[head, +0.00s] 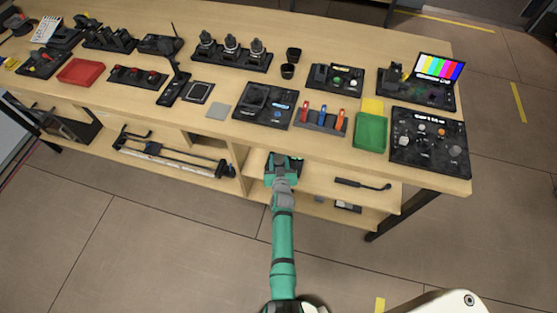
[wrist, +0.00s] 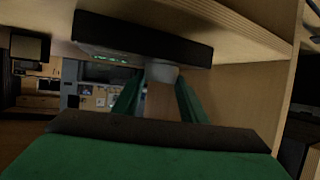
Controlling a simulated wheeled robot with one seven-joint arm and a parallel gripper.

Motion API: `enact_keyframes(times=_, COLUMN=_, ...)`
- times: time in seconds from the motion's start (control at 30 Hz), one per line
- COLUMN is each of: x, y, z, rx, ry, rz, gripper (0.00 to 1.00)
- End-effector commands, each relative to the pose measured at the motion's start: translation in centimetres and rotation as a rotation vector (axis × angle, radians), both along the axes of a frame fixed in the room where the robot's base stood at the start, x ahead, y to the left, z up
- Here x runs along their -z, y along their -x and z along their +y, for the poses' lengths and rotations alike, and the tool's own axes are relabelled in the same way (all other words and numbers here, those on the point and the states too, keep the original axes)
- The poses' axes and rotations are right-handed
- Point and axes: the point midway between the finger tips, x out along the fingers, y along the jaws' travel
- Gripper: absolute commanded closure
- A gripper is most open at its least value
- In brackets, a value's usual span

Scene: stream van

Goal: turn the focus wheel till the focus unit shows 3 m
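The focus unit (wrist: 145,40) is a dark box under a wooden board in the wrist view, with small green lit characters (wrist: 108,57) on its face that I cannot read. A grey round knob, apparently the focus wheel (wrist: 162,72), sticks out from it. My gripper (wrist: 162,82) points at the wheel, with one green finger on each side and their tips close to it. I cannot tell whether they touch it. In the head view my gripper (head: 282,162) is at the table's front edge, and the wheel is hidden there.
The long wooden table (head: 230,135) above carries panels, a red tray (head: 81,72), a green box (head: 370,132) and a colour-bar screen (head: 438,68). A black handled tool (head: 362,184) lies on the shelf to the right. The floor in front is clear.

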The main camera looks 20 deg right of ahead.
Motion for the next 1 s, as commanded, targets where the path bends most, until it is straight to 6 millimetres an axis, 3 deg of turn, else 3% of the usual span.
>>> enact_keyframes(times=1.0, x=0.15, y=0.12, z=0.06, rx=0.054, ry=0.0, rz=0.003, gripper=0.84)
